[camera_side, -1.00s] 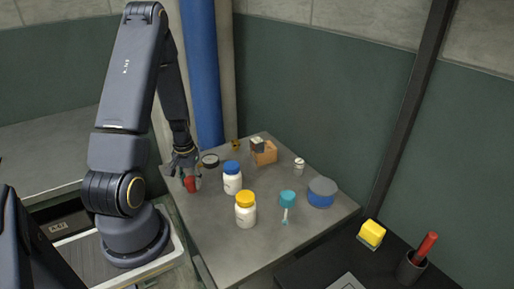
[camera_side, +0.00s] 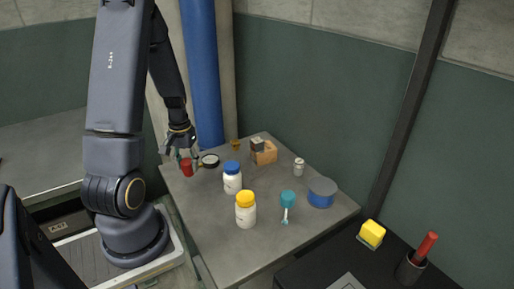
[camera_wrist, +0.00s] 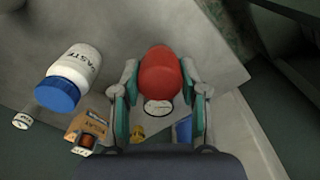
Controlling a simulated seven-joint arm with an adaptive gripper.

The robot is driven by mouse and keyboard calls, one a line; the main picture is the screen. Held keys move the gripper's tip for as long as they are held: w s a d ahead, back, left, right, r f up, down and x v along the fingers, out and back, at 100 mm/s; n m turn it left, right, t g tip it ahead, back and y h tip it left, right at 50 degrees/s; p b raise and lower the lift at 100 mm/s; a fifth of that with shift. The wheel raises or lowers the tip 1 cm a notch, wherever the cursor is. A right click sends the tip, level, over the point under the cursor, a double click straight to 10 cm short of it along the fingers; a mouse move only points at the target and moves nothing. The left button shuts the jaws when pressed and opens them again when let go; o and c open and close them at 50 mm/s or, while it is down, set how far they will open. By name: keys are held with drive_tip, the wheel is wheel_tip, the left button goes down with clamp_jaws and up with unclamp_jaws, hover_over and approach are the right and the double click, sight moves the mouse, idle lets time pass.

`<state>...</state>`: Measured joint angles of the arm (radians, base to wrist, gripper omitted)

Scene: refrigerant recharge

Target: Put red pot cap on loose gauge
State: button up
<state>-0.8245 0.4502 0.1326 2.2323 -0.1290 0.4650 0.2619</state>
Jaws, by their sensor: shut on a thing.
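My gripper (camera_side: 184,160) is shut on the red pot cap (camera_side: 187,168) and holds it near the table's left corner, apparently raised off the top. In the wrist view the cap (camera_wrist: 160,73) sits between the two fingers of my gripper (camera_wrist: 160,86). A round, white-faced gauge with a dark rim (camera_side: 210,160) lies flat on the table just right of the cap. In the wrist view this gauge (camera_wrist: 158,107) shows partly behind the cap. A second small white, gauge-like item (camera_side: 299,167) stands farther right. I cannot tell which is the loose gauge.
On the grey table (camera_side: 212,225) stand a blue-capped bottle (camera_side: 232,182) close to the gauge, a yellow-capped bottle (camera_side: 245,213), a teal-topped tool (camera_side: 287,200), a blue-grey round tub (camera_side: 321,193) and a cardboard box (camera_side: 265,154). A blue pipe (camera_side: 203,75) rises behind.

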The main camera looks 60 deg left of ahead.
drive_tip(key=r, duration=0.8)
drive_tip(key=shift+s+a+r, duration=0.1)
drive_tip(key=shift+a+r, duration=0.05)
drive_tip(key=shift+a, duration=0.25)
drive_tip(key=shift+w+a, duration=0.2)
drive_tip(key=shift+a, duration=0.05)
drive_tip(key=w+a+f, duration=0.4)
drive_tip(key=w+a, duration=0.2)
hover_over(207, 160)
drive_tip(key=f, duration=0.4)
drive_tip(key=shift+s+d+f, duration=0.15)
drive_tip(key=shift+s+d, duration=0.15)
drive_tip(key=shift+w+a+f, duration=0.25)
drive_tip(key=shift+f, duration=0.15)
drive_tip(key=shift+w+a+f, duration=0.15)
drive_tip(key=shift+f, duration=1.65)
drive_tip(key=o, duration=1.1)
drive_tip(key=shift+f, duration=0.1)
